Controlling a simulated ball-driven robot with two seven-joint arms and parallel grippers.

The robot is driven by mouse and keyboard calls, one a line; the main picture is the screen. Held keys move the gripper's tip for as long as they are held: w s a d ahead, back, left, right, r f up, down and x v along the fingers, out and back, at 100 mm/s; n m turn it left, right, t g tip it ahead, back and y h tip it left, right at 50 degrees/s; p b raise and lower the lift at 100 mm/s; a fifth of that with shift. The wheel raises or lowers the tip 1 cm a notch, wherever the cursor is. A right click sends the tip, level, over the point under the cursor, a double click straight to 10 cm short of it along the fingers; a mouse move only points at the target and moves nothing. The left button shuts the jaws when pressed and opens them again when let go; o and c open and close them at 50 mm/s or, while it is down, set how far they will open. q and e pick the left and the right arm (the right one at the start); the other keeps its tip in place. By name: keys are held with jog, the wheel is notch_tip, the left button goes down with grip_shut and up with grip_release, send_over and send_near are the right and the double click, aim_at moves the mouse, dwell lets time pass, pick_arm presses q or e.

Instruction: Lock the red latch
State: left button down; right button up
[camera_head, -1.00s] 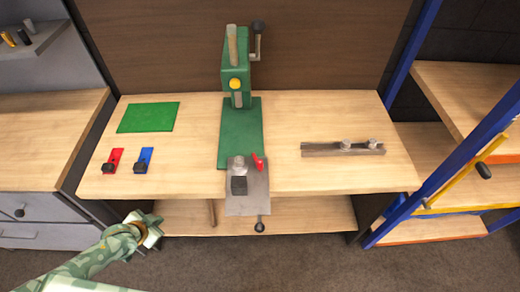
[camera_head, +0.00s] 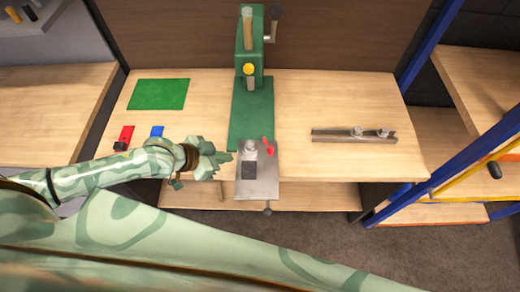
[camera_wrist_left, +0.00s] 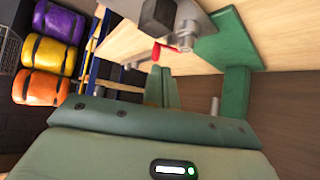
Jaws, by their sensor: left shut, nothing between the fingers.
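The red latch (camera_head: 268,147) stands on the grey metal plate (camera_head: 268,185) at the table's front edge, beside a silver round part (camera_head: 249,146). In the left wrist view the red latch (camera_wrist_left: 160,50) shows just beyond my fingers. My left gripper (camera_head: 228,157) is shut and empty, just left of the plate and apart from the latch. Its fingers (camera_wrist_left: 162,82) point toward the latch's area in the wrist view. My right gripper is not in view.
A green press (camera_head: 250,50) stands behind the plate on a green base (camera_head: 252,105). A green mat (camera_head: 158,94), red clip (camera_head: 125,136) and blue clip (camera_head: 157,131) lie left. A metal rail (camera_head: 340,136) lies right. Blue-framed shelving (camera_head: 450,150) stands far right.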

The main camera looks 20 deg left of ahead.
aim_at(248, 162)
pick_arm(q)
jog(key=b+x, duration=0.2)
jog(key=x, duration=0.7)
jog(key=shift+w+d+f, duration=0.1)
jog(key=shift+f, duration=0.1)
jog(key=w+d, duration=0.2)
jog(key=shift+w+d, duration=0.15)
jog(key=shift+w, duration=0.1)
jog(key=shift+w+d, duration=0.3)
jog(key=shift+w, duration=0.05)
